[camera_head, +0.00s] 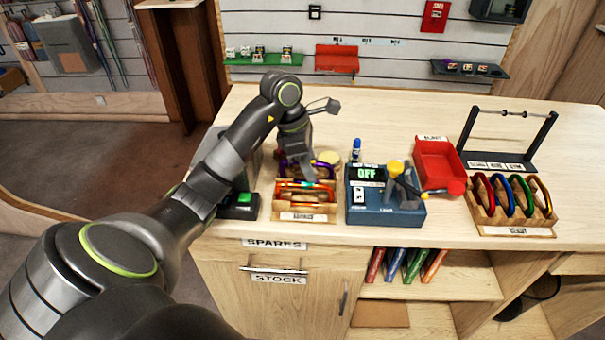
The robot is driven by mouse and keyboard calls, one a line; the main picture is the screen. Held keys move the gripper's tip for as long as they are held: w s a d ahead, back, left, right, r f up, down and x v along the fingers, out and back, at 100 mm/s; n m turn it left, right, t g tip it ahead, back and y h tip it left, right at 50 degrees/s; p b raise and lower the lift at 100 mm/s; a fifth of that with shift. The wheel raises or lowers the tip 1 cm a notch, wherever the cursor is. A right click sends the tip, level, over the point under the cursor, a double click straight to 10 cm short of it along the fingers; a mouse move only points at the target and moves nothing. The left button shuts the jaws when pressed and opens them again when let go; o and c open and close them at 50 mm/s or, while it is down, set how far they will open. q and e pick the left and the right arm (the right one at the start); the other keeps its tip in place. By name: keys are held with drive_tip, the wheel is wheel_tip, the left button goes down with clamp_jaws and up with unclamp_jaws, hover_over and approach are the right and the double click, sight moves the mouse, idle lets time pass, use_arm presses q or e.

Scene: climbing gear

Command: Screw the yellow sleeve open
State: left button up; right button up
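My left gripper (309,178) points down at the back of a small wooden rack (308,217) that holds several orange carabiners (303,197). The fingers are small and dark here, and I cannot tell if they are open, shut or touching a carabiner. A yellow part (328,157) shows just behind the gripper, partly hidden by it. A yellow knob-like piece (396,167) also shows on the blue box (385,216), whose display reads OFF. I cannot make out for certain which yellow part is the sleeve. My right gripper is not in view.
A black pad with a green button (245,198) stands left of the rack. A red tray (437,160), a rack of coloured carabiners (512,231) and a black stand (502,165) are to the right. The back middle of the counter (400,112) is clear.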

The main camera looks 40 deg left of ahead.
use_arm(q)
drive_tip(key=shift+w+a+b, duration=0.55)
drive_tip(key=shift+w+b, duration=0.2)
drive_tip(key=shift+w, duration=0.15)
drive_tip(key=shift+r, duration=0.1)
drive_tip(key=shift+r+p, duration=1.35)
drive_tip(key=shift+p, duration=0.1)
drive_tip(key=shift+s+d+p, duration=0.5)
drive_tip(key=shift+s+p, duration=0.15)
drive_tip(key=shift+s, duration=0.25)
drive_tip(key=shift+s+d, duration=0.1)
drive_tip(key=shift+f, duration=0.1)
